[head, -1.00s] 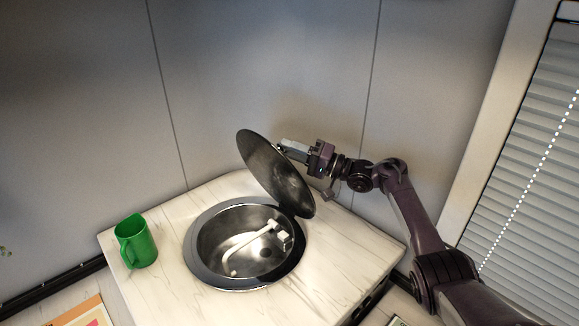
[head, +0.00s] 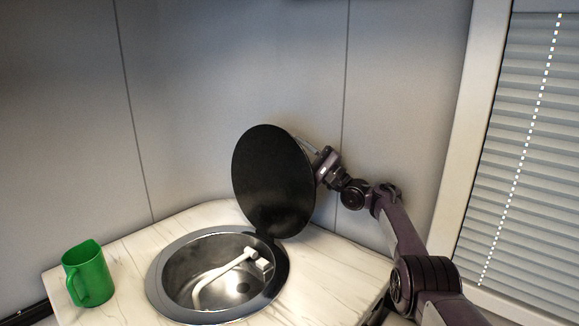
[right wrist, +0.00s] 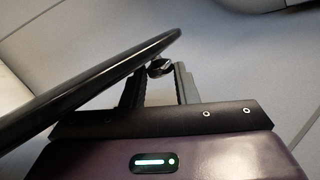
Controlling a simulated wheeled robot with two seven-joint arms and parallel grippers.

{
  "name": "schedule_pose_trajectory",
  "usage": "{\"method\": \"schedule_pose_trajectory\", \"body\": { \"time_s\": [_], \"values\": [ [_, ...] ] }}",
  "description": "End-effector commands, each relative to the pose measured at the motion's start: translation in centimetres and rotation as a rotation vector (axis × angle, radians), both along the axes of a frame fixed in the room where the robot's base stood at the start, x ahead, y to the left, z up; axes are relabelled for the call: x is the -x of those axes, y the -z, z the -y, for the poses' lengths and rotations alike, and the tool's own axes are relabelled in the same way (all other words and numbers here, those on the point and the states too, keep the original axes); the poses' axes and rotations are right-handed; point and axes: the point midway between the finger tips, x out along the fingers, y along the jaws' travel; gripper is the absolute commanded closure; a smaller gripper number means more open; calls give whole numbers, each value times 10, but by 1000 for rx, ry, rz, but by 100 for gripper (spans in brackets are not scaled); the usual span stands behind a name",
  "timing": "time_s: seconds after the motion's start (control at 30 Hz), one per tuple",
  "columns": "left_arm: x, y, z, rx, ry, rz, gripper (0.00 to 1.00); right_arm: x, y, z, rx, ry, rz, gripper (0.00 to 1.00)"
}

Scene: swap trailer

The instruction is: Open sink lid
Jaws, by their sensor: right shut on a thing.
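The round black sink lid (head: 272,180) stands raised, close to upright, at the right back edge of the round metal sink (head: 185,272). My right gripper (head: 318,160) is behind the lid's right side, its fingertips mostly hidden by the lid. In the right wrist view the lid (right wrist: 95,85) shows edge-on at left, and the two fingers (right wrist: 160,80) are closed on a small dark knob (right wrist: 158,66) beside it. My left gripper is not in view.
A white folded faucet (head: 228,276) lies inside the sink. A green mug (head: 87,274) stands on the marble counter (head: 122,262) to the left. Grey wall panels rise close behind the lid, and a window blind (head: 520,150) is at the right.

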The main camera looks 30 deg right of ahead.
Motion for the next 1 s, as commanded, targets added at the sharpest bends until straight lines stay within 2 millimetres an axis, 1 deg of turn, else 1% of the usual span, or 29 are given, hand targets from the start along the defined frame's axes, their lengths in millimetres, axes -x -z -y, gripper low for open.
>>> {"method": "schedule_pose_trajectory", "body": {
  "time_s": [0.03, 0.13, 0.4, 0.6, 0.63, 0.73, 0.77, 0.8, 1.0],
  "values": [
    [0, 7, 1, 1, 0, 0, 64, 0, -5, 5, -14, 6, 12, 100],
    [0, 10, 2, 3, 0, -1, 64, -1, -6, 10, -29, 7, 6, 100],
    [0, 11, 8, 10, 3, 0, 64, -1, -9, 13, -42, 6, 3, 100],
    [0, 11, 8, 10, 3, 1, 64, -1, -10, 13, -41, 7, 5, 100],
    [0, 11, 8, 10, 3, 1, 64, -1, -10, 13, -41, 8, 7, 71],
    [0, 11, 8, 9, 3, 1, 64, -1, -10, 13, -40, 7, 5, 58],
    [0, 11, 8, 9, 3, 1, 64, -1, -9, 13, -41, 6, 5, 54],
    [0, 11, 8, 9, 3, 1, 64, -1, -8, 12, -40, 5, 3, 53],
    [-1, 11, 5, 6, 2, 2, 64, -2, -5, 12, -39, 4, -4, 53]
  ]
}}
